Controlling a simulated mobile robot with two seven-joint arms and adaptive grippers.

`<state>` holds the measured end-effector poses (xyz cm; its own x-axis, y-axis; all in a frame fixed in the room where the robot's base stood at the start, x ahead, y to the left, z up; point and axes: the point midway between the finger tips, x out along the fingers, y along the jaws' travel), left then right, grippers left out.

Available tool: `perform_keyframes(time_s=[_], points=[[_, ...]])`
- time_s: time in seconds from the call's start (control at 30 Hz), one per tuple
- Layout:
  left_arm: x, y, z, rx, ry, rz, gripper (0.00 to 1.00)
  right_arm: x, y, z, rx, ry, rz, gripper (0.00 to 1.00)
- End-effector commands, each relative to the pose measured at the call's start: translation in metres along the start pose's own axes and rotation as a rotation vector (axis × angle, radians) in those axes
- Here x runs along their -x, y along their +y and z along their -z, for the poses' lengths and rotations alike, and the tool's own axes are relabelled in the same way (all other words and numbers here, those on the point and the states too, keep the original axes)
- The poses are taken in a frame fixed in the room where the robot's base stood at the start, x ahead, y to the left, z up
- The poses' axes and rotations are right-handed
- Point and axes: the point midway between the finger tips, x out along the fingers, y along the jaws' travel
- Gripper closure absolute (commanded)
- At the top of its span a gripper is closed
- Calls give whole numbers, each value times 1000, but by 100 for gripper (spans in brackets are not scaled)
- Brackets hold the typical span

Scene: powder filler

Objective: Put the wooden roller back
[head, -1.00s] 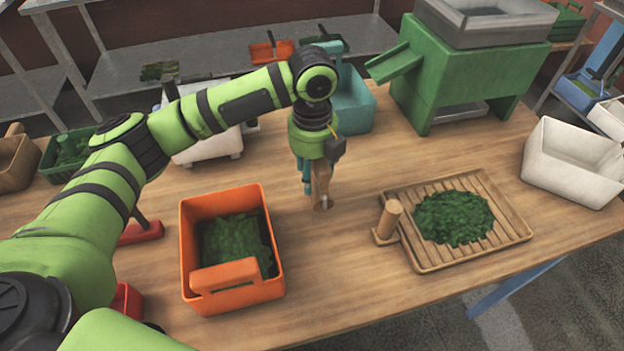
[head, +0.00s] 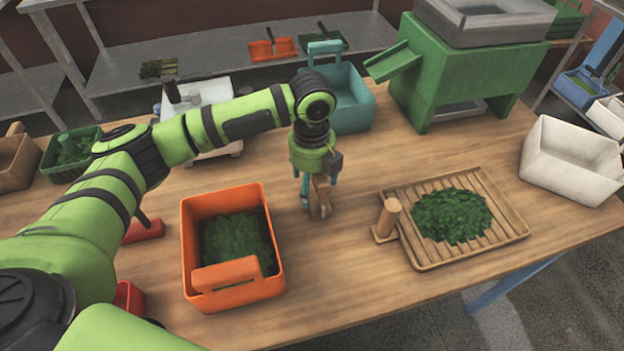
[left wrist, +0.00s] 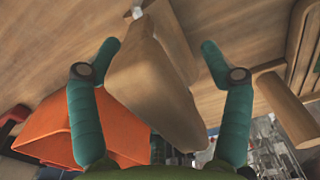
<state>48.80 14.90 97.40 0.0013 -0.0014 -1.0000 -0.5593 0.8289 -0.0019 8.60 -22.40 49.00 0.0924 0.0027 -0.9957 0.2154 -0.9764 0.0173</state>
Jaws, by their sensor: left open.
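The wooden piece under my left gripper, which looks like the wooden roller (head: 320,200), is brown with a light metal bit at its lower end. It stands at the middle of the table. In the left wrist view the roller (left wrist: 155,85) is a broad wooden body between the fingers, with gaps on both sides. My left gripper (head: 315,200) is open around it, pointing down; its teal fingers also show in the left wrist view (left wrist: 160,60). The roller's contact with the table is hard to make out. My right gripper is not in view.
An orange bin (head: 190,250) with green leaves is at left of the roller. A slatted wooden tray (head: 425,262) of leaves and an upright wooden peg on a base (head: 390,218) are to the right. A teal bin (head: 355,105) and green machine (head: 455,75) stand behind.

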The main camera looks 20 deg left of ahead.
Motion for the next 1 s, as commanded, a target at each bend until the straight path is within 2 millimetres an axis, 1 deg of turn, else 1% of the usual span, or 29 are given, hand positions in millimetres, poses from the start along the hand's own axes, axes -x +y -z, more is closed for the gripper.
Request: perform_keyframes(time_s=[0.17, 0.27, 0.6, 0.7, 0.83, 1.0], points=[[5, 0, 0, -1, -2, 2, 21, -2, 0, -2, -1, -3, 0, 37], [17, -1, -1, -1, -3, 4, 21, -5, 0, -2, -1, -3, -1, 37], [88, -1, 0, 0, -3, 4, 21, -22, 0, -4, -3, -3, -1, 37], [104, -1, 0, 0, -2, 3, 21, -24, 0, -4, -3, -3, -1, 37], [118, -1, 0, 1, -1, 1, 21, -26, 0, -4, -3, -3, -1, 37], [124, 0, 0, 0, 1, 0, 21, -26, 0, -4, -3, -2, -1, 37]])
